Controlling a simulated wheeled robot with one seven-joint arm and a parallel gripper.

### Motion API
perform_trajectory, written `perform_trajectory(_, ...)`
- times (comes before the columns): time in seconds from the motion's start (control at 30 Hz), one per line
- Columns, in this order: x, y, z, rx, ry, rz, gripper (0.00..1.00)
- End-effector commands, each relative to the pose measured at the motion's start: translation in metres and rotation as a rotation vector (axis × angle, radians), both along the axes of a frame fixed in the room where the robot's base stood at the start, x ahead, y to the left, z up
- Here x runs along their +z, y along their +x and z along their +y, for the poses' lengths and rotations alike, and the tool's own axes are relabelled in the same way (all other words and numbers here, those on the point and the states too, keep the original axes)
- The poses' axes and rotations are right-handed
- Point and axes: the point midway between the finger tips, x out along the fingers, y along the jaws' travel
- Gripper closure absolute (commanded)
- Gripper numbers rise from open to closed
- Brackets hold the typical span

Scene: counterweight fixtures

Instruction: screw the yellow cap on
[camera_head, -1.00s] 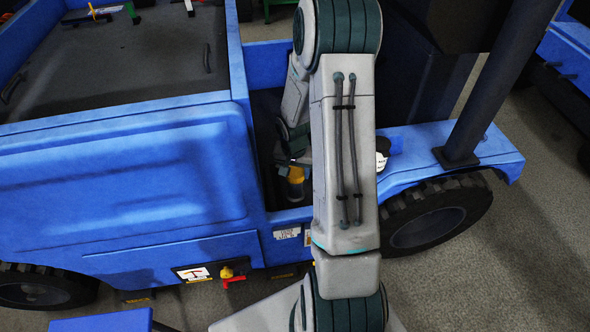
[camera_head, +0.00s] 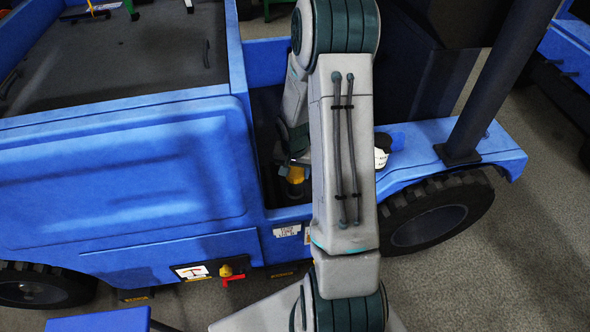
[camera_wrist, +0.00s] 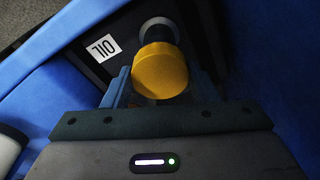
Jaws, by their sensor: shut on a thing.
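The yellow cap (camera_wrist: 160,71) shows large in the wrist view, between the two fingers of my gripper (camera_wrist: 162,88). My gripper is shut on it. A dark neck with a pale grey ring (camera_wrist: 157,24) shows just beyond the cap, in line with it. I cannot tell whether the cap touches or sits on the neck. In the head view, my gripper (camera_head: 297,172) is down in the dark recess of the blue vehicle, and a bit of yellow (camera_head: 296,174) shows there. My arm hides much of that spot.
A white "OIL" label (camera_wrist: 102,47) is beside the neck on a dark panel. Blue vehicle walls (camera_head: 262,150) close in around the recess. A white container with a dark top (camera_head: 381,157) stands on the right fender. A dark post (camera_head: 500,80) rises farther right.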

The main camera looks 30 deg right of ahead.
Motion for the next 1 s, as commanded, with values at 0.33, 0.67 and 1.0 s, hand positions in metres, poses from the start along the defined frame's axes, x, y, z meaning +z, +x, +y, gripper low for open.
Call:
perform_trajectory(0.33, -0.007, 0.000, 0.000, 0.001, 0.001, -0.001, 0.27)
perform_trajectory(0.67, -0.005, 0.000, 0.000, 0.000, 0.000, 0.000, 0.21)
perform_trajectory(1.0, 0.050, -0.004, 0.004, -0.001, -0.001, -0.005, 0.21)
